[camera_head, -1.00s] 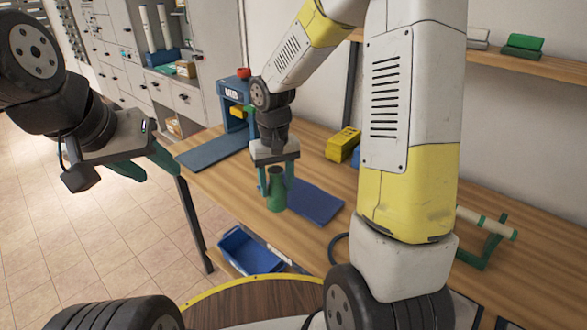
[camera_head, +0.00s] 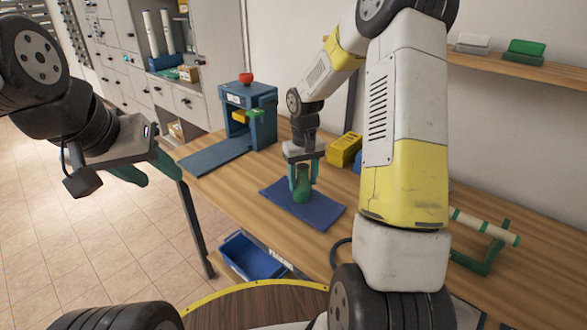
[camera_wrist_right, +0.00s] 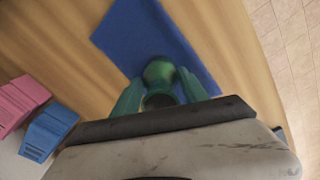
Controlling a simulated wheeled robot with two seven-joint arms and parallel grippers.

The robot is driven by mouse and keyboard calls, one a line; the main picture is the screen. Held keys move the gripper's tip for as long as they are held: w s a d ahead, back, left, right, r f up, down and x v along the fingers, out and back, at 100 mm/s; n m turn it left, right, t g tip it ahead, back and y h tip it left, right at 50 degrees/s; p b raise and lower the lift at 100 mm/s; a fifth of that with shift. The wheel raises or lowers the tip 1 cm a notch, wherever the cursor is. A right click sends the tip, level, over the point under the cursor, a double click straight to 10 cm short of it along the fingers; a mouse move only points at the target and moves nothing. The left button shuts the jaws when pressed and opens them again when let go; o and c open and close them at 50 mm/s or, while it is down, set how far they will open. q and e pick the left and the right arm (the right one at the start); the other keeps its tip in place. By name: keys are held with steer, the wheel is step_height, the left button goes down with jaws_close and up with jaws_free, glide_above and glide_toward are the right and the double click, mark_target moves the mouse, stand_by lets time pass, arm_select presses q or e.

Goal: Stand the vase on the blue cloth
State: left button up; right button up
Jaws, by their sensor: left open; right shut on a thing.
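The green vase (camera_head: 302,190) is upright over the blue cloth (camera_head: 326,216) on the wooden table. My right gripper (camera_head: 304,176) is shut on the vase's upper part from above. In the right wrist view the vase (camera_wrist_right: 159,73) sits between the two green fingers of my right gripper (camera_wrist_right: 160,98), with the blue cloth (camera_wrist_right: 135,35) behind it. I cannot tell if the vase's base touches the cloth. My left gripper (camera_head: 152,172) is open and empty, off the table at the left.
A blue machine (camera_head: 250,118) with a red item on top stands at the back left of the table. A yellow box (camera_head: 344,150) lies behind the vase. A roll on a green stand (camera_head: 484,240) is at right. A blue bin (camera_head: 252,257) sits below the table edge.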

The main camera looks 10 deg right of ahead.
steer(key=shift+s+f, duration=0.1)
steer(key=shift+f, duration=0.6)
jaws_close()
steer(key=o, duration=1.6)
jaws_free()
steer(key=shift+d, duration=0.1)
steer(key=shift+r, duration=0.2)
